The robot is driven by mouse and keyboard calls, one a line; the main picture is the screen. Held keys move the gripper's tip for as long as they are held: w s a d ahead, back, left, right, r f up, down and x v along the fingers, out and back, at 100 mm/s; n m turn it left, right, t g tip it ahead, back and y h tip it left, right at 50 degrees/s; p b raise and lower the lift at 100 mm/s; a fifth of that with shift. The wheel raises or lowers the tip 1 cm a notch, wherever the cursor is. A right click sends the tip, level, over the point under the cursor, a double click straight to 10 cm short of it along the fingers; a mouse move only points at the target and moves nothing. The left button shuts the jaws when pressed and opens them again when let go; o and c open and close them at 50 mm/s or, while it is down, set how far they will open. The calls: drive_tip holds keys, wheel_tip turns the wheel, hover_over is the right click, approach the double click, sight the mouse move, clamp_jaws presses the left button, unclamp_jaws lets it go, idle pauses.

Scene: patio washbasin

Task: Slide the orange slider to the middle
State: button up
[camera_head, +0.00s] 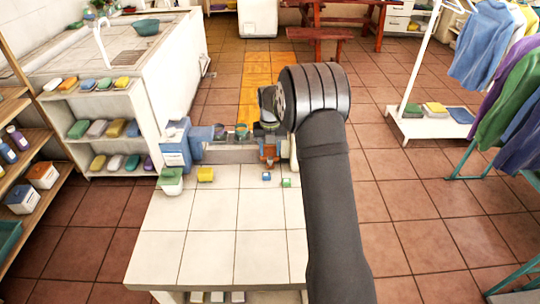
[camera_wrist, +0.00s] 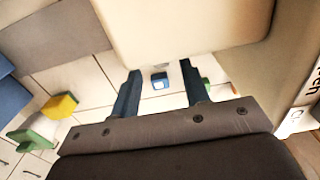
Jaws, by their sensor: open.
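The orange slider (camera_head: 268,152) appears as a small orange piece at the right part of a grey and blue fixture (camera_head: 228,154) along the far edge of the white tiled table (camera_head: 215,225). I cannot tell its exact place along its track. It is not recognisable in the wrist view. My gripper (camera_wrist: 158,70) is open, with its two dark blue fingers apart and nothing held between them. A small blue block (camera_wrist: 160,81) shows beyond the gap, on the tiles. In the head view, my dark arm hides most of the gripper and the fixture's right end.
A yellow block (camera_head: 205,174), a green block (camera_head: 286,183) and a green-topped white tub (camera_head: 171,180) stand on the table. A blue and white box (camera_head: 175,146) is at the far left corner. A large cream surface (camera_wrist: 180,25) fills the wrist view's top. The table's front is clear.

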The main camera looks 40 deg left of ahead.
sight(270, 158)
drive_tip(key=shift+f, duration=1.55)
drive_tip(key=shift+c, duration=0.2)
clamp_jaws()
drive_tip(key=s+a, duration=0.7)
drive_tip(key=a, duration=0.1)
drive_tip(key=shift+s+r, duration=0.1)
drive_tip(key=shift+s, duration=0.25)
drive_tip(key=shift+o, duration=0.2)
unclamp_jaws()
drive_tip(key=shift+d, duration=0.1)
